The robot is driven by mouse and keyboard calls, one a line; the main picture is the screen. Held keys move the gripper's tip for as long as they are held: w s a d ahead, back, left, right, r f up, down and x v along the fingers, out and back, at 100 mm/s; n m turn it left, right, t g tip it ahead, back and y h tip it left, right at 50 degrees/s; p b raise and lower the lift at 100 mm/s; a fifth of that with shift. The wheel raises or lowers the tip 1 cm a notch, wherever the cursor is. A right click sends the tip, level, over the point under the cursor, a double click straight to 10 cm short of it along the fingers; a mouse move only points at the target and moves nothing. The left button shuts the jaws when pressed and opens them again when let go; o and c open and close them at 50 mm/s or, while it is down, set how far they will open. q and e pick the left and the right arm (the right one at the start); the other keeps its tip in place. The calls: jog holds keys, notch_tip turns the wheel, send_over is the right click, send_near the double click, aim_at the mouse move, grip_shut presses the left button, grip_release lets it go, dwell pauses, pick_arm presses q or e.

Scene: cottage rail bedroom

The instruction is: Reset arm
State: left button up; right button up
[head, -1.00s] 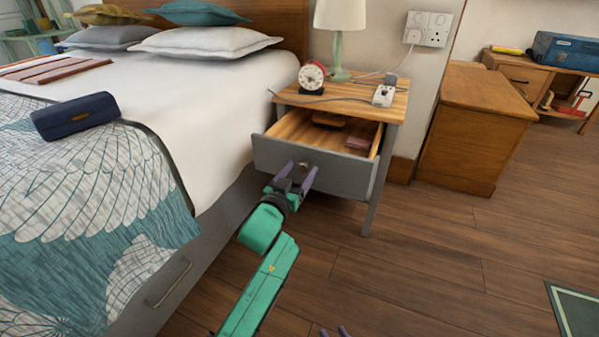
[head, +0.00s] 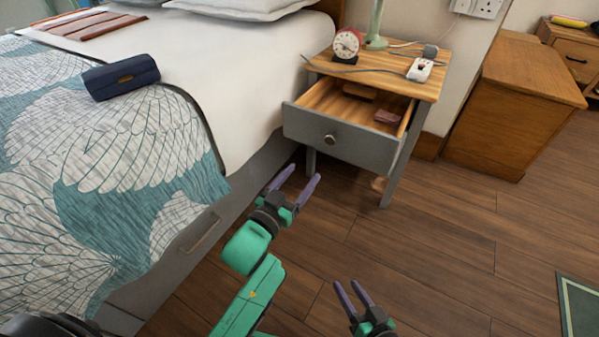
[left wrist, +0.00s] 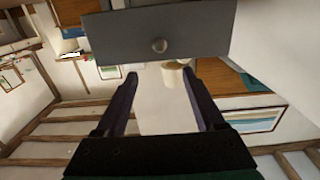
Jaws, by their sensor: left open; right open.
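My left gripper (head: 295,187) is open and empty, in front of and below the nightstand's drawer (head: 340,145). Its fingers are apart from the round knob (head: 330,139). In the left wrist view, its two open fingers (left wrist: 160,90) point towards the grey drawer front (left wrist: 190,32) and its knob (left wrist: 159,45), with a gap between. The drawer is pulled open and holds a brown item (head: 360,90) and a dark red item (head: 388,117). My right gripper (head: 352,287) is open and empty over the floor at the bottom of the head view.
The nightstand (head: 428,90) carries a red alarm clock (head: 346,44), a lamp (head: 376,25) and a white device (head: 420,70) with a cable. The bed (head: 255,80) with a dark blue case (head: 121,77) is at left. A wooden cabinet (head: 505,115) stands right. Floor between is clear.

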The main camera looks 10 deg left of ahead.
pick_arm(q)
jog(key=shift+s, duration=0.1)
dwell(0.3)
jog(key=s+d+f+n+g+h, duration=0.1)
jog(key=s+d+f+g, duration=0.15)
jog(key=s+f, duration=0.6)
jog(key=s+d+f+n+g, duration=0.1)
jog(key=s+f+g, duration=0.3)
jog(key=s+f, duration=0.5)
jog(key=s+a+r+g+y+p, duration=0.2)
jog(key=s+a+g+p, duration=0.3)
jog(key=s+a+p, duration=0.5)
jog(key=s+a+r+g+y+p, duration=0.1)
jog(key=s+a+g+y+p, duration=0.3)
jog(key=p, duration=2.3)
jog(key=s+a, duration=0.5)
jog(key=s, duration=0.1)
jog(key=shift+s+a+r+m+g+y+p, duration=0.3)
jog(key=shift+s+a+r+m+g, duration=0.05)
jog(key=shift+s+a+m, duration=0.05)
pick_arm(e)
jog(key=s+d+r+g+h, duration=0.2)
jog(key=s+d+g, duration=0.3)
jog(key=s+d, duration=0.5)
jog(key=s+d+r+g+h, duration=0.2)
jog(key=s+d+g+h, duration=0.3)
jog(key=s+d, duration=0.5)
jog(key=shift+s+r+n, duration=0.3)
jog(key=shift+s+r, duration=0.05)
jog(key=shift+s, duration=0.55)
